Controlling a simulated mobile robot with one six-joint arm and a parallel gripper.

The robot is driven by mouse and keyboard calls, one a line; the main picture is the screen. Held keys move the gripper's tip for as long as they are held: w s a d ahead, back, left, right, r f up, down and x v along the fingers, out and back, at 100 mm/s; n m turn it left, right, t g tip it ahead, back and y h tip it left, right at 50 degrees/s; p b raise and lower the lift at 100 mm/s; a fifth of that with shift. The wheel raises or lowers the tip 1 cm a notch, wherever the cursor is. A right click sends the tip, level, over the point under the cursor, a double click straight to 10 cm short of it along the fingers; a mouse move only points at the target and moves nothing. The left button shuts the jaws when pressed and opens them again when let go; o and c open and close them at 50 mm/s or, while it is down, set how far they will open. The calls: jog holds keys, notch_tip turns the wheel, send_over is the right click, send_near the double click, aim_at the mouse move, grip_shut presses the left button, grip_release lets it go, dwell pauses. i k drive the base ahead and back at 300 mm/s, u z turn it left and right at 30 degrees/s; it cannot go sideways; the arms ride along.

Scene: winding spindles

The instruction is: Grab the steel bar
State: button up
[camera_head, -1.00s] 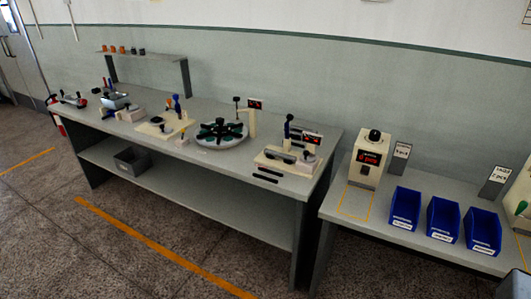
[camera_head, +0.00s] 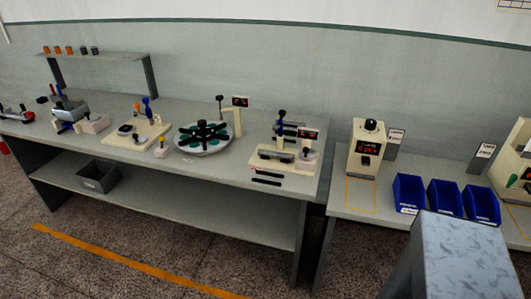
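I cannot tell for sure which thing is the steel bar. Two thin dark bars (camera_head: 267,177) lie flat near the front right edge of the long workbench (camera_head: 225,172). A grey cylindrical piece (camera_head: 275,155) lies in the cream fixture (camera_head: 262,163) just behind them. My gripper is not in view, and nothing is seen being held.
A mottled grey block (camera_head: 460,255) stands in the right foreground, partly cut off. Blue bins (camera_head: 408,194) and a cream display unit (camera_head: 366,150) stand on the right bench. A round dial plate (camera_head: 203,137) sits mid-bench. The floor in front has free room.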

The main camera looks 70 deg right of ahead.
aim_at(270, 154)
jog(key=z, duration=0.25)
jog(key=i, duration=1.25)
jog(key=z, duration=0.4)
